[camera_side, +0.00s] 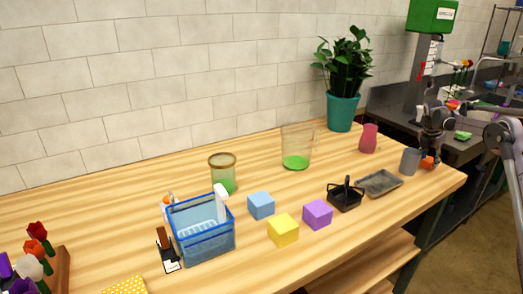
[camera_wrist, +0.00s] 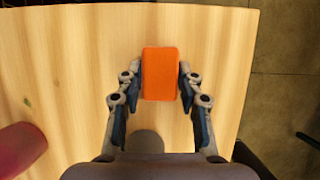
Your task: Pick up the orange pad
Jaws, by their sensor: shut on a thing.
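The orange pad (camera_wrist: 160,74) is a small rectangular block between the two fingers of my gripper (camera_wrist: 160,80) in the wrist view. The fingers touch its left and right sides, and my gripper is shut on it. In the side view my gripper (camera_side: 428,152) is at the far right end of the wooden table, and the orange pad (camera_side: 427,163) shows just below it. It is at or just above the table top; I cannot tell whether it touches.
A grey cup (camera_side: 410,161) stands just left of my gripper. A pink vase (camera_side: 368,138), a grey tray (camera_side: 379,184) and a black caddy (camera_side: 345,195) are further left. Yellow (camera_side: 283,230), purple (camera_side: 317,214) and blue (camera_side: 261,205) cubes stand mid-table. The table's right edge is close to the pad.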

